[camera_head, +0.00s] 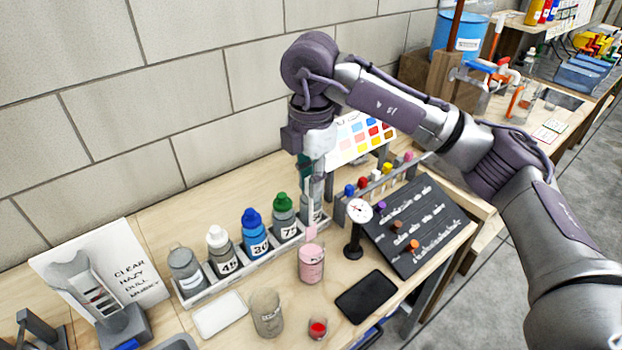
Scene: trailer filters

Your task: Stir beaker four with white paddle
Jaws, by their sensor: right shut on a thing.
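My right gripper (314,174) points down above the bottle rack and is shut on a thin pale paddle, mostly hidden by the fingers. The paddle's pinkish-white lower end (311,233) hangs just above or at the mouth of a beaker of pink liquid (311,266); I cannot tell whether it is inside. A beaker with cloudy beige contents (267,313) and a small cup with red liquid (318,328) stand nearer the front. No beaker number is readable, so I cannot tell which is beaker four. My left gripper is not in view.
A white rack (212,291) of capped bottles stands behind the beakers. A white tray (220,315), a black pad (367,296), a small dial on a stand (358,212) and a dark lettered board (420,228) surround them. A wall (180,90) closes the back.

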